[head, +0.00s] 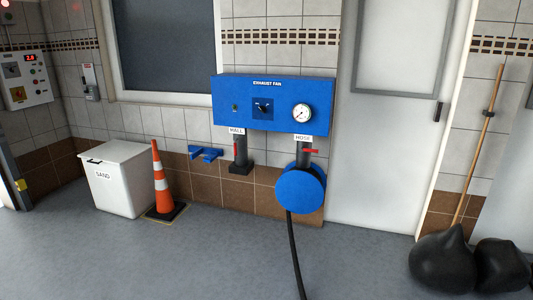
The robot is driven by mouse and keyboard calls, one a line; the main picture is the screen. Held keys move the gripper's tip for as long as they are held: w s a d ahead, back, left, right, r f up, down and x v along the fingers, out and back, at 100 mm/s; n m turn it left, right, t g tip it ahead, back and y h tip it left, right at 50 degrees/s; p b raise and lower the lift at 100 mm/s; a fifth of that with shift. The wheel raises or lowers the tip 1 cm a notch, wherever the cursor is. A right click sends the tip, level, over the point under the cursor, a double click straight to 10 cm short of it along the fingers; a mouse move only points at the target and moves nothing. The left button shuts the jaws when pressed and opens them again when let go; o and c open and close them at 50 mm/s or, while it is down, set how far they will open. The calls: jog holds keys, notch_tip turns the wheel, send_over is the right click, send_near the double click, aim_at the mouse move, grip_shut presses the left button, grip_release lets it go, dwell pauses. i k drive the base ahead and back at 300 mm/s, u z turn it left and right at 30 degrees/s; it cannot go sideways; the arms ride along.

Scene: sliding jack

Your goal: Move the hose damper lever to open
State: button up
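The blue exhaust fan box (232,90) hangs on the tiled wall, with a switch and a round gauge (302,114) on its front. Below it on the right is the pipe labelled HOSE (303,138). The red hose damper lever (312,151) lies about level across this pipe and points to the right. On the left, the pipe labelled WALL (237,131) has its own red lever (235,149), which looks upright. A blue hose reel (300,190) sits under the hose pipe. My gripper is not in the head view.
A black hose (295,255) runs from the reel over the floor. An orange cone (162,180) and a white sand bin (120,180) stand left. Black bags (445,262) and a broom handle (481,150) are right, beyond a white door (385,150). The floor in front is mostly clear.

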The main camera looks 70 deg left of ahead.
aim_at(312, 151)
jog(key=u, duration=1.5)
jog(key=i, duration=1.6)
jog(key=z, duration=0.4)
jog(key=i, duration=1.75)
jog(key=u, duration=1.2)
jog(key=i, duration=0.95)
jog(key=u, duration=1.4)
jog(key=i, duration=0.7)
